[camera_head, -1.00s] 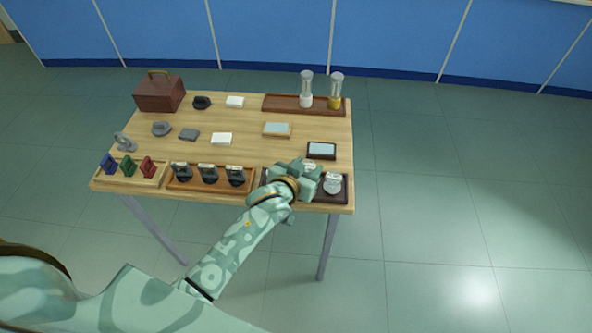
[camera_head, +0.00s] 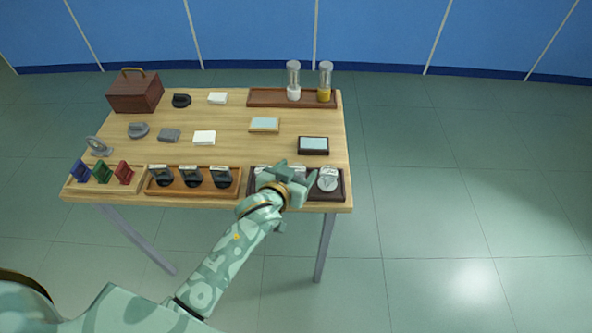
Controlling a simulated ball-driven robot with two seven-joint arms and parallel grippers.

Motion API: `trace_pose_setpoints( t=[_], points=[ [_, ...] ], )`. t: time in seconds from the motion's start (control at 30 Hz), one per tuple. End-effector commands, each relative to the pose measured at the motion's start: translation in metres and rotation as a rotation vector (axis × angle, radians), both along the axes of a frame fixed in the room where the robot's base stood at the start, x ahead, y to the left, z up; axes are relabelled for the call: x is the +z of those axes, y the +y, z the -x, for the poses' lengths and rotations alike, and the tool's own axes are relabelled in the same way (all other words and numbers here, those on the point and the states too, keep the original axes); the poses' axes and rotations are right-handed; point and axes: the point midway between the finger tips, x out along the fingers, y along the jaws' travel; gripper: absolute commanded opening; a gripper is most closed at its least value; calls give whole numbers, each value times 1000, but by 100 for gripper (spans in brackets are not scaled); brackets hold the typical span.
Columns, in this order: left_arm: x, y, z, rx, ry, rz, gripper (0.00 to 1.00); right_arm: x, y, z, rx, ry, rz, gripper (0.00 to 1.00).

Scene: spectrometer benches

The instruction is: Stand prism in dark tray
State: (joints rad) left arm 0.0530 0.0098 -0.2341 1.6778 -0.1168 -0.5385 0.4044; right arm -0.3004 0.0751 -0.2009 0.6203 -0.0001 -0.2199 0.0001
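A small dark-framed tray (camera_head: 313,152) with a pale blue inside lies on the right of the table and looks empty. A longer dark brown tray (camera_head: 341,194) at the front right edge holds a few pale or clear pieces, one of them round-looking (camera_head: 327,183). I cannot tell which piece is the prism. My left gripper (camera_head: 289,178) is over the middle of this longer tray and hides part of it. Its fingers are too small and covered to show whether they are open or hold anything. My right gripper is not in view.
A light tray (camera_head: 137,187) with coloured pieces and an orange-brown tray (camera_head: 237,192) with black pieces line the front edge. A light-framed tray (camera_head: 264,131) lies mid-table. A red-brown tray (camera_head: 270,97) with two clear-topped cylinders and a brown box (camera_head: 134,95) stand at the back.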

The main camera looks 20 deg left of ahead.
Motion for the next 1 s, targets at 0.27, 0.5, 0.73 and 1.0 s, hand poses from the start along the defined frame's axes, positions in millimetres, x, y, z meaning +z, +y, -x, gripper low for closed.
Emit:
trace_pose_setpoints(
  t=[0.27, 0.5, 0.73, 1.0],
  points=[
    [2, 0, 0, 0, -1, 0, 64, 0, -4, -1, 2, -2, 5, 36],
    [21, 4, 33, 1, -1, 2, 64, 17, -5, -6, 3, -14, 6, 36],
    [40, 10, 82, 1, -1, 0, 64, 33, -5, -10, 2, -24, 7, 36],
    [49, 13, 109, 0, -1, 1, 64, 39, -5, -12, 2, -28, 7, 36]
  ],
)
